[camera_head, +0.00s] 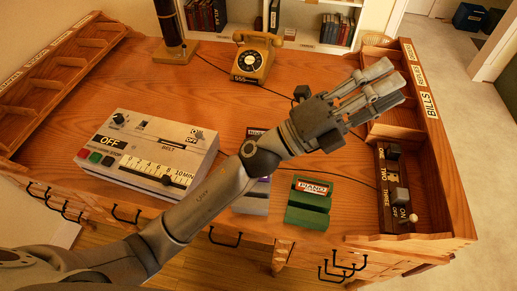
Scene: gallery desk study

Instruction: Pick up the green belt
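No belt can be made out in this view. The green thing that shows is a small green box (308,203) with a red and white "PIANO" label, on the desk near its front edge. My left arm reaches in from the lower left across the desk. My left gripper (392,83) is above and to the right of the green box, over the right side of the desk. Its fingers are stretched out and apart, with nothing seen between them. My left arm hides part of the desk and of the boxes beside the green one. My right gripper is not in view.
A grey control box (145,150) with a dial stands on the left. A yellow telephone (255,57) stands at the back. A wooden rack (435,135) with a switch panel (392,185) borders the desk's right side; another rack (60,60) borders the left. A purple-grey box (252,197) sits left of the green one.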

